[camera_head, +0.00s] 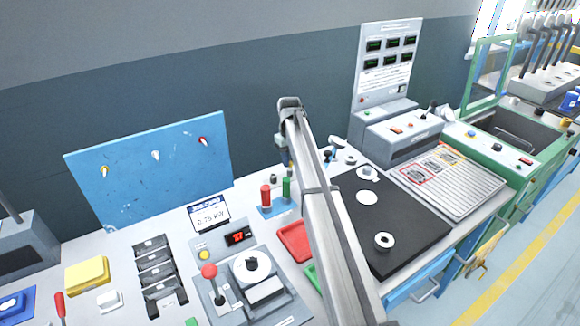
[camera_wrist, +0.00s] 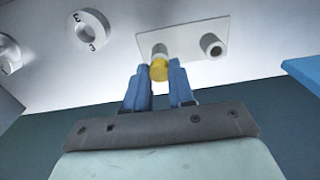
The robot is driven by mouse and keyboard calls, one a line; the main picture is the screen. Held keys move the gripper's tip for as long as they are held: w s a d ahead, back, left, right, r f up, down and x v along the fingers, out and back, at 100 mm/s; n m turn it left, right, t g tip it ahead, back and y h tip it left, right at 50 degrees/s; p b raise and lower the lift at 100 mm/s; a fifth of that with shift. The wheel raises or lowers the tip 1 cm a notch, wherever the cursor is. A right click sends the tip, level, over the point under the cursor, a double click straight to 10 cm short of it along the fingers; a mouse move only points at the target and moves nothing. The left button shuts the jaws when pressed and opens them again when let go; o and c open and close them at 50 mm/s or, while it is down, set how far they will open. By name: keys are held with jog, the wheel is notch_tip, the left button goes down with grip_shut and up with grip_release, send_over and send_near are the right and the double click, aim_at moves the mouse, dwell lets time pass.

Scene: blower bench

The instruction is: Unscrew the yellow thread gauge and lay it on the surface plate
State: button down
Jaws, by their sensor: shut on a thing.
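My gripper (camera_wrist: 158,86) has blue fingers, shut on a small yellow round thing that looks like the yellow thread gauge (camera_wrist: 158,69). In the wrist view the gauge sits at the edge of a pale plate (camera_wrist: 182,36), beside a grey hollow stub (camera_wrist: 212,45). How far it is threaded in is hidden.
A red post (camera_head: 265,196) and a green post (camera_head: 287,188) stand on a blue base close to my gripper. A red tray (camera_head: 293,241) lies beside my arm. A blue upright board (camera_head: 150,165) with coloured knobs stands left. The black plate has bare room.

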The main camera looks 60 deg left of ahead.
jog(key=shift+s+r, duration=0.1)
jog(key=shift+r, duration=0.75)
dwell(0.6)
jog(key=shift+r, duration=1.5)
jog(key=shift+d+r, duration=0.1)
jog(key=shift+r, duration=0.05)
jog(key=w+d+r+m, duration=0.4)
jog(key=d+r, duration=0.6)
jog(key=d, duration=0.3)
jog(key=w+d+f, duration=0.2)
jog(key=w+d, duration=0.1)
jog(key=d, duration=0.7)
jog(key=w+d+f, duration=0.1)
jog(key=w+d, duration=0.2)
jog(key=d, duration=0.7)
jog(key=w+d+f, duration=0.2)
jog(key=w+d, duration=0.1)
jog(key=d, duration=0.7)
jog(key=shift+n, duration=0.3)
jog(key=shift+w+a+f, duration=0.1)
jog(key=shift+a+f, duration=0.05)
jog(key=shift+f, duration=2.15)
jog(key=shift+w+a+f, duration=0.1)
jog(key=shift+a+f, duration=0.05)
jog(key=shift+f, duration=2.1)
